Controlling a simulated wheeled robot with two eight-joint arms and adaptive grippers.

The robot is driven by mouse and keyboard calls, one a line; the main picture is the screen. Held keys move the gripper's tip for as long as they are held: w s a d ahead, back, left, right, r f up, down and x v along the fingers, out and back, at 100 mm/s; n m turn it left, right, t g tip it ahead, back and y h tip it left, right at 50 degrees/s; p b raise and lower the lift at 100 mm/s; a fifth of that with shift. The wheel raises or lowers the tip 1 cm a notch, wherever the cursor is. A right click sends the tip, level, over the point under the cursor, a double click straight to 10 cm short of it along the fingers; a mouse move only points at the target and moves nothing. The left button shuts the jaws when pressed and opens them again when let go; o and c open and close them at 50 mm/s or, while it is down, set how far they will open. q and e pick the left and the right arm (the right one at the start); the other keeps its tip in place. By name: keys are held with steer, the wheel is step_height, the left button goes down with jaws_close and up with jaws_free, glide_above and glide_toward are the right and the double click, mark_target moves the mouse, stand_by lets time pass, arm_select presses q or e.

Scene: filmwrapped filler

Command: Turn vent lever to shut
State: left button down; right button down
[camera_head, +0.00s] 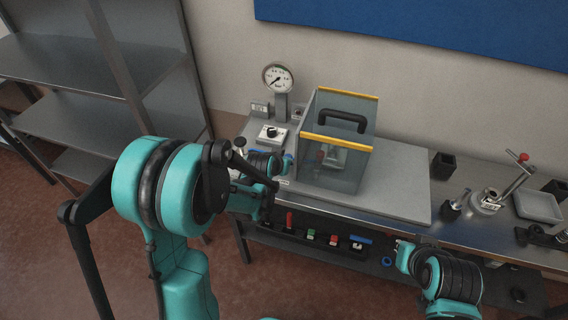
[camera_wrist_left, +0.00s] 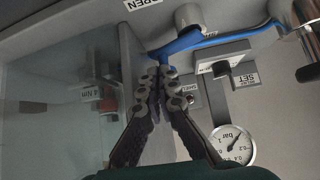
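The blue vent lever (camera_wrist_left: 181,44) shows in the left wrist view below a grey round fitting. Its free end points down and left, between the OPEN label (camera_wrist_left: 141,3) above and the SHUT label (camera_wrist_left: 190,88) below. My left gripper (camera_wrist_left: 160,76) has its two dark fingers closed together, with the tips just below the lever's free end. They look very near or touching it, but I see no lever clamped between them. In the head view my left arm covers the lever area and the fingertips are hidden. My right arm shows at lower right; its gripper cannot be made out.
A clear box with yellow edges (camera_head: 340,140) and a black handle stands right beside the lever. A pressure gauge (camera_head: 277,78) and a SET knob (camera_head: 271,132) are behind. A tool rack (camera_head: 325,240) runs along the bench front. The board (camera_head: 400,185) right of the box is clear.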

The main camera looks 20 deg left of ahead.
mark_target(288, 155)
arm_select(q)
steer(key=shift+w, duration=0.1)
steer(key=shift+w+d+f+b, duration=0.1)
steer(key=shift+w+d+b, duration=0.05)
steer(key=shift+w+b, duration=0.7)
steer(key=shift+w+a+b, duration=0.25)
steer(key=shift+w+b, duration=0.15)
steer(key=shift+w, duration=0.7)
stand_by(0.6)
steer(key=v, duration=1.2)
